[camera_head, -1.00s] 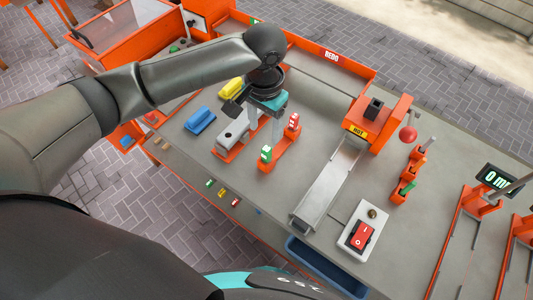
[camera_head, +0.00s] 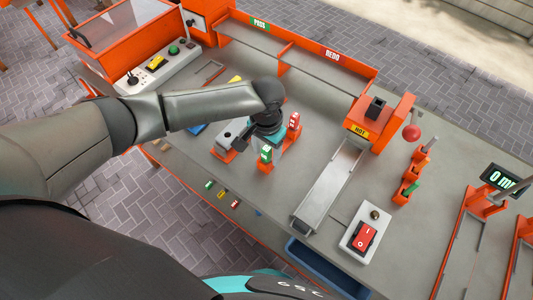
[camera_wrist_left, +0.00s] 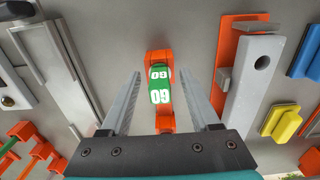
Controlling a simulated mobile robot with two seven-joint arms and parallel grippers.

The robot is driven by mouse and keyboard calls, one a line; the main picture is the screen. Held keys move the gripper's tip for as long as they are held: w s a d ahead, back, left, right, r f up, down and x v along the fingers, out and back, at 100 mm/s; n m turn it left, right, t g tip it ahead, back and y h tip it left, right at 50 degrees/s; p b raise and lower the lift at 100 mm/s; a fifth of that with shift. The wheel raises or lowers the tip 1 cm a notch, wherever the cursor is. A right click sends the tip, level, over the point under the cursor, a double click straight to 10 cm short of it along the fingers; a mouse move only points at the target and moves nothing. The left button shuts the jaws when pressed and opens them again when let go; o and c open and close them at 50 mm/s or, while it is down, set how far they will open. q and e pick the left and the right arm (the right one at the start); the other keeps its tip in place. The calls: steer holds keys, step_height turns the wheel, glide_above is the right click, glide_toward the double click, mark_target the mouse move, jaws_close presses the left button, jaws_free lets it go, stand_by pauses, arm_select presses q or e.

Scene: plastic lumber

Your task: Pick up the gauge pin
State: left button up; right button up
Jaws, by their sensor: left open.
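An orange stand (camera_head: 291,139) on the bench carries a green block (camera_head: 266,154) at its near end and a red block (camera_head: 293,121) at its far end. I cannot tell for sure which part is the gauge pin. My left gripper (camera_head: 262,148) is over this stand, pointing down. In the left wrist view the green block (camera_wrist_left: 160,88), marked with 09, lies between the two open fingers (camera_wrist_left: 164,78), apart from both. The red block is not visible there. My right gripper is not in view.
A grey block with a hole (camera_wrist_left: 261,65) on an orange base stands close beside the gripper. Blue (camera_wrist_left: 306,55) and yellow (camera_wrist_left: 286,121) blocks lie further right. A metal chute (camera_head: 325,190), a switch box (camera_head: 362,235) and orange posts (camera_head: 408,180) occupy the bench's right side.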

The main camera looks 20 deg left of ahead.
arm_select(q)
jaws_close()
stand_by(0.4)
